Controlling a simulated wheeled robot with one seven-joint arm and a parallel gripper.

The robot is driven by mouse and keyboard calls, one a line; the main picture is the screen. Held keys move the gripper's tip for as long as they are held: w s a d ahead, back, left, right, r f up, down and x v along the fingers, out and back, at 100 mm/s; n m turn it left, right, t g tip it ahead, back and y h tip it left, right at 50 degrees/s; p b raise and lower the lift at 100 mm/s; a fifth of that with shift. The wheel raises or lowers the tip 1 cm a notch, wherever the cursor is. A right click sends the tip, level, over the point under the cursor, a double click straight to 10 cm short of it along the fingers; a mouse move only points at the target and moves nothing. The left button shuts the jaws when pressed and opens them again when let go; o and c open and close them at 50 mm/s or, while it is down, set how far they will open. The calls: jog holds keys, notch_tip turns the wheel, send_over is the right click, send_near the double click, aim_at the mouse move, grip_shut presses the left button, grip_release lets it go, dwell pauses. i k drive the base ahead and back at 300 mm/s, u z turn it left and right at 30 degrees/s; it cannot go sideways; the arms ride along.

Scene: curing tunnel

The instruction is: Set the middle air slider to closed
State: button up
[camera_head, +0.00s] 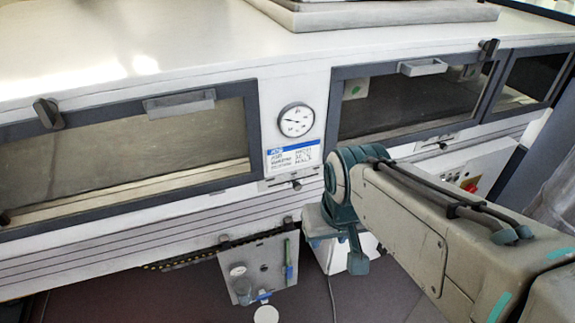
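An air slider (297,184), a small knob on a pale slotted plate, sits on the white front panel below the dial and the label. I cannot tell which one is the middle slider, or how far either is set. My gripper (338,248) hangs in front of the tunnel's lower front, below and right of the first slider, not touching it. Its teal fingers are partly hidden by my wrist, and their gap is unclear.
Dark-framed windows (127,150) with grey handles flank the round dial (296,120). A grey board (257,270) with hanging items and a white box (345,262) are below. A red knob (469,185) shows at right. Open floor lies in front.

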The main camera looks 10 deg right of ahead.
aim_at(296, 186)
jog(key=k, duration=1.25)
jog(key=u, duration=0.65)
jog(key=i, duration=1)
jog(key=z, duration=0.4)
